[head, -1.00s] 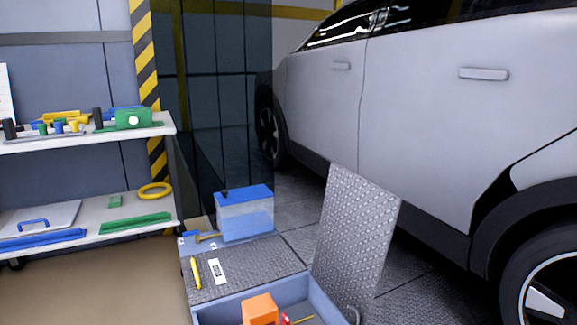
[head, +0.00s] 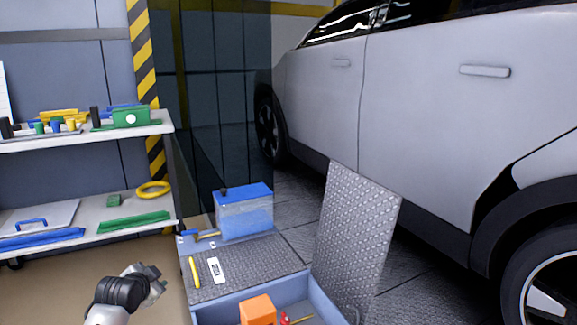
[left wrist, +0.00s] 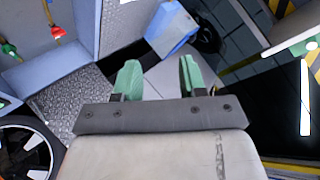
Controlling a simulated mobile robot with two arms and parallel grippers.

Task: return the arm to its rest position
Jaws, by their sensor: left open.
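My left gripper (head: 157,278) is in the lower left of the head view, left of the blue toolbox-like bin and over the brown floor. In the left wrist view my left gripper (left wrist: 158,74) shows two green fingers set apart with nothing between them. It is open and empty. My right gripper is in neither view.
A blue bin (head: 232,312) with an orange block (head: 257,309) inside stands to the right of the gripper, its patterned lid (head: 355,235) raised. A shelf (head: 70,240) with tools is at left; a silver car (head: 430,120) is at right.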

